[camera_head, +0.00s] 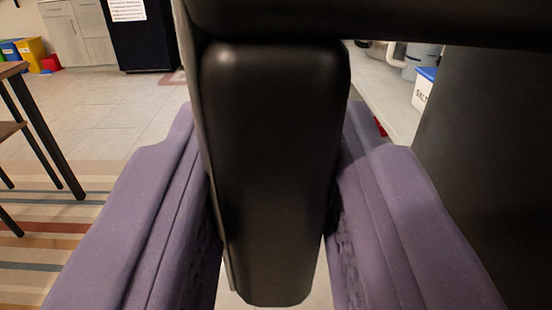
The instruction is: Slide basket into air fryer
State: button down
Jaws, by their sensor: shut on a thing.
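My gripper (277,150) shows as two purple fingers, one on each side of a thick, glossy black handle (272,235). It is shut on this handle, which fills the middle of the view and runs up and down. The handle's upper end meets a black body (440,18) along the top right. A dark, flat surface (495,170) fills the right side. I cannot tell which dark parts are basket and which are air fryer. The basket's inside and the air fryer's opening are not visible.
A wooden table (12,69) with dark legs stands at the left over a striped rug (50,240). Grey cabinets (80,35) and a black appliance (140,45) stand far back. A white bin with a blue lid (425,88) shows at right. Tiled floor lies open behind the left finger.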

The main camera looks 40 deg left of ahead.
jog(key=p+v, duration=0.1)
jog(key=v, duration=0.8)
jog(key=shift+r, duration=0.25)
dwell(0.9)
jog(key=shift+d, duration=0.2)
jog(key=w+d+b, duration=0.3)
jog(key=w+d, duration=0.4)
jog(key=d, duration=0.1)
dwell(2.9)
dwell(0.3)
jog(key=shift+f+b, duration=0.15)
jog(key=shift+b, duration=0.15)
